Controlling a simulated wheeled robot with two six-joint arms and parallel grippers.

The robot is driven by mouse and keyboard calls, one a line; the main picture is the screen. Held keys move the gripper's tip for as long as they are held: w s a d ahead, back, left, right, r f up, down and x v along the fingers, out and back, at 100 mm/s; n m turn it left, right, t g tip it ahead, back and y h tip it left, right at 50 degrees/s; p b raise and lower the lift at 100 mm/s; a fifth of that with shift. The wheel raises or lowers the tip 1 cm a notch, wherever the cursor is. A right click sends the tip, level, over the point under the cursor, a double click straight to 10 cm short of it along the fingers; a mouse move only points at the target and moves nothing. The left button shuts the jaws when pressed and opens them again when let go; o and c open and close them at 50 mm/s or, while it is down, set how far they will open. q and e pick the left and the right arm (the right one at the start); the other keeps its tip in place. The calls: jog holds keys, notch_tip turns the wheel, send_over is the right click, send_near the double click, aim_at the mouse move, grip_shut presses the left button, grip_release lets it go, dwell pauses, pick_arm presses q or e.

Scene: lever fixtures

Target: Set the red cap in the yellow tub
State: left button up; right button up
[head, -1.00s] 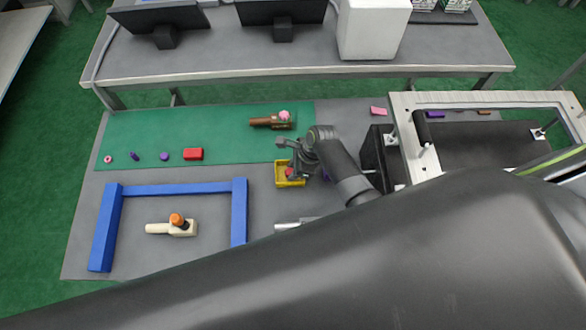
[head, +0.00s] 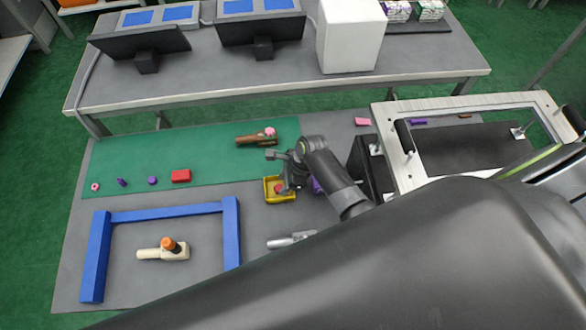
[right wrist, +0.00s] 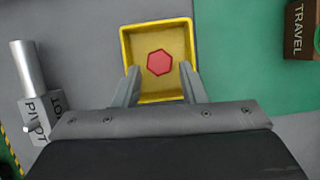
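The yellow tub (head: 280,200) stands on the grey mat below the edge of the green strip. The red cap (right wrist: 159,62), a hexagon, lies inside the tub; the tub's wall shows around it in the right wrist view (right wrist: 126,50). In the head view the cap is partly hidden by my right gripper (head: 284,188). My right gripper is over the tub, its fingers (right wrist: 160,72) apart, with clear gaps on both sides of the cap. My left gripper is not in view.
A silver lever piece (head: 290,240) lies below the tub. A brown lever block (head: 250,140) sits above it on the green strip. A blue frame (head: 165,213) surrounds a cream lever (head: 150,254) at left.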

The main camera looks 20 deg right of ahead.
jog(key=p+v, duration=0.1)
jog(key=v, duration=0.8)
jog(key=shift+r, duration=0.4)
jog(key=shift+d, duration=0.15)
